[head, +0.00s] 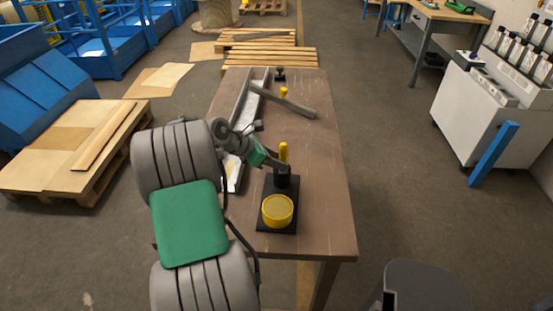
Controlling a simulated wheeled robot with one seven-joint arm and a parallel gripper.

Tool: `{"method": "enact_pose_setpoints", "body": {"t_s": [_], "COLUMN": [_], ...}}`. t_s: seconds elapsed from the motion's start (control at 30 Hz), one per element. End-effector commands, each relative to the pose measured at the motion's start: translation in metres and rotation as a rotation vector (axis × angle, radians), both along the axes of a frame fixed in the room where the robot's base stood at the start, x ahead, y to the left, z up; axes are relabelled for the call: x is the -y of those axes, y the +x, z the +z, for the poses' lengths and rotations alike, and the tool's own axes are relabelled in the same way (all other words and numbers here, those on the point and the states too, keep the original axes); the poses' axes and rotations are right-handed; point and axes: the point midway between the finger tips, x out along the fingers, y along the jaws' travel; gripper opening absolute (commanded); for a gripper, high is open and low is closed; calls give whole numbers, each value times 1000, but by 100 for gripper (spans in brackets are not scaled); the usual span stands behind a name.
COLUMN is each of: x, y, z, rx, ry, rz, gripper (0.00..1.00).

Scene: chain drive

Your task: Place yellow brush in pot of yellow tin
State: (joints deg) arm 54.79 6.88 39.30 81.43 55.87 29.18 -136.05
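The yellow tin (277,210) is round and stands on the front part of a black base (265,230). Directly behind it on the same base is a dark pot (287,183). A yellow upright handle, which looks like the yellow brush (284,150), shows above the pot. Its lower end is hidden, so I cannot tell whether it is inside the pot. My gripper (284,168) reaches in from the left, at the foot of the yellow handle and just above the pot. The fingers are too small and overlapped to show whether they are closed on the brush.
A brown table (315,190) carries everything. A grey bar (283,101) lies across its far half, beside another small yellow piece (284,92). A small black object (280,75) stands at the far edge. A long metal channel (246,100) runs along the left. The table's right side is clear.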

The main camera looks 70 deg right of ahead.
Motion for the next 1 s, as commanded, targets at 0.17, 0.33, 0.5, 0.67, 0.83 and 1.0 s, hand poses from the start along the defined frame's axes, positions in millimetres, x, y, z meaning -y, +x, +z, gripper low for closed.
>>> {"method": "enact_pose_setpoints", "body": {"t_s": [0.17, 0.33, 0.5, 0.67, 0.83, 1.0], "x": [0, 1, -14, -36, -53, -59], "y": [0, 0, 17, 42, 59, 65], "z": [0, 6, 32, 63, 87, 95], "rx": [0, 2, 3, 3, 1, 0], "ry": [0, -3, -3, -3, -2, 0], "rz": [0, -1, 4, 4, 2, 0], "gripper": [45, 45, 45, 45, 45, 45]}}
